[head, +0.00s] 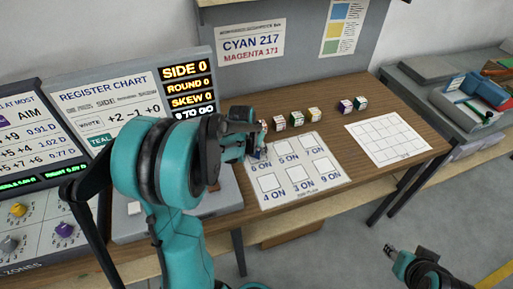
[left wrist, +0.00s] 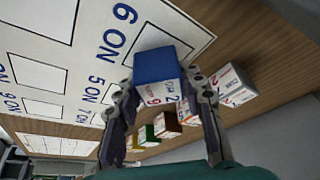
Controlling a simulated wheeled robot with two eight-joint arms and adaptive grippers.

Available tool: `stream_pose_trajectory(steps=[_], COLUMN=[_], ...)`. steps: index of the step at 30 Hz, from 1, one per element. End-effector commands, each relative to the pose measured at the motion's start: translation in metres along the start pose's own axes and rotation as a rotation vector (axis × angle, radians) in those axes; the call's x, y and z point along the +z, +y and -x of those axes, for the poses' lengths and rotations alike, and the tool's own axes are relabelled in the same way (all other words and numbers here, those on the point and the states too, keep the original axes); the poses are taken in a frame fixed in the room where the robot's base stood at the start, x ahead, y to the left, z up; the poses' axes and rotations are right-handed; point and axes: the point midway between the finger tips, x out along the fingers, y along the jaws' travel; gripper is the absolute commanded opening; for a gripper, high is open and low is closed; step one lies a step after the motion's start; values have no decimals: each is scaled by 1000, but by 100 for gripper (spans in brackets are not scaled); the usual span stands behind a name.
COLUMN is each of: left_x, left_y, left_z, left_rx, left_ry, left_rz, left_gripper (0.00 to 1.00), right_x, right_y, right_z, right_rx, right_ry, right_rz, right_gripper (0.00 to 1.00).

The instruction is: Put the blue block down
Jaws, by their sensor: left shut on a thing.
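The blue block (left wrist: 156,66) has printed white faces and sits between the two fingers of my left gripper (left wrist: 162,98), which is shut on it. In the left wrist view it overlaps the blank square beside "6 ON" on the white card (left wrist: 92,75). I cannot tell whether it touches the card. In the head view my left gripper (head: 260,143) is at the card's (head: 316,184) upper left corner and mostly hides the block. My right gripper (head: 390,251) is low at the right, away from the table; its jaws are too small to read.
Several printed blocks stand behind the card, among them a green one (head: 296,119), a yellow one (head: 313,115) and a purple one (head: 345,106). A white grid sheet (head: 388,138) lies to the right. A register chart board (head: 112,105) stands at left.

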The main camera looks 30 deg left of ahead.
Motion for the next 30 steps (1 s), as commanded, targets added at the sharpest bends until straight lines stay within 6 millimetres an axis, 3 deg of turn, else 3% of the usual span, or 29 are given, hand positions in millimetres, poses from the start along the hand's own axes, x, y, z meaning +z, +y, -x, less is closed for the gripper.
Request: stream_pose_trajectory(steps=[18,19,21,30], left_x=[5,4,4,4], left_y=[0,0,0,0], left_z=[-12,-11,-10,-10], left_rx=[0,0,0,0], left_ry=[0,0,0,0], left_rz=[0,0,0,0], left_gripper=[10,46,63,63], right_x=[6,6,5,5], right_y=[0,0,0,0], right_z=[-8,-8,-8,-8], right_rx=[0,0,0,0], right_ry=[0,0,0,0], right_rz=[0,0,0,0], right_gripper=[40,40,40,40])
